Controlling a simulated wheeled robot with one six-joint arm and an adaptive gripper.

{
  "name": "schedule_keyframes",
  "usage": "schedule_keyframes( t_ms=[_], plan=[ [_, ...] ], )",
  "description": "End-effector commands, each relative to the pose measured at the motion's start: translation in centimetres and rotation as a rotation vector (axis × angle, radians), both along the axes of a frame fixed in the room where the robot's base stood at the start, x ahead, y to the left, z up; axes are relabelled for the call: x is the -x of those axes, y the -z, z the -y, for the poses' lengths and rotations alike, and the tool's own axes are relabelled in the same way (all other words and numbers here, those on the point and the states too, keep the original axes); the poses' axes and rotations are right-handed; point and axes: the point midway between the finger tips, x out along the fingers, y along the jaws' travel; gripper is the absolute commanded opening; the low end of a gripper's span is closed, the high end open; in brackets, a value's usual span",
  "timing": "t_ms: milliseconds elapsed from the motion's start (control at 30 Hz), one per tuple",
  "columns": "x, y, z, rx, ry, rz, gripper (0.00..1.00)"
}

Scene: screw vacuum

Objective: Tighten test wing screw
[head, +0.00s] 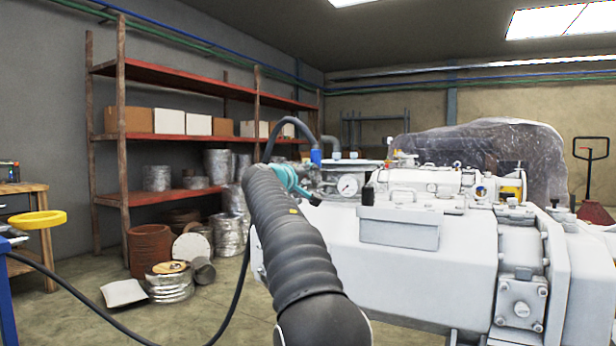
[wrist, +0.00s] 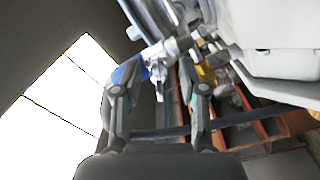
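The wing screw cannot be told apart for certain. In the wrist view, a silver metal fitting (wrist: 168,48) with a blue part (wrist: 128,70) at its left lies just beyond my fingertips. My gripper (wrist: 160,85) is open there, its two fingers apart with a gap between them. I cannot tell whether a finger touches the fitting. In the head view my arm reaches to the left end of the large white vacuum pump (head: 400,255). A blue part (head: 316,156) on grey piping stands just beyond my gripper, whose fingertips are largely hidden by my arm.
A pressure gauge (head: 347,186) sits on the pump close right of my gripper. A black hose (head: 268,140) arches over this area. Red shelving (head: 170,135) stands behind with boxes and drums. Floor (head: 90,325) at the lower left is partly clear, crossed by a cable.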

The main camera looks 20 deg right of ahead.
Motion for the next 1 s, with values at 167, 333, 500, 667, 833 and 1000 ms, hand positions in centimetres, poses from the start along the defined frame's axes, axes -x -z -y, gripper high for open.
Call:
schedule_keyframes(
  t_ms=[167,333,500,667,833,1000],
  plan=[
    [0.2,-0.1,-0.3,0.001,0.0,0.001,0.42],
    [1.3,-0.2,-1.7,0.0,-0.002,0.0,0.42],
    [3.3,-0.2,-4.3,0.002,-0.004,0.0,0.42],
    [5.2,-0.1,-6.8,0.0,-0.003,0.0,0.42],
    [6.5,-0.1,-8.6,0.001,-0.002,0.001,0.42],
    [7.2,0.0,-9.4,0.0,-0.001,0.0,0.42]
  ],
)
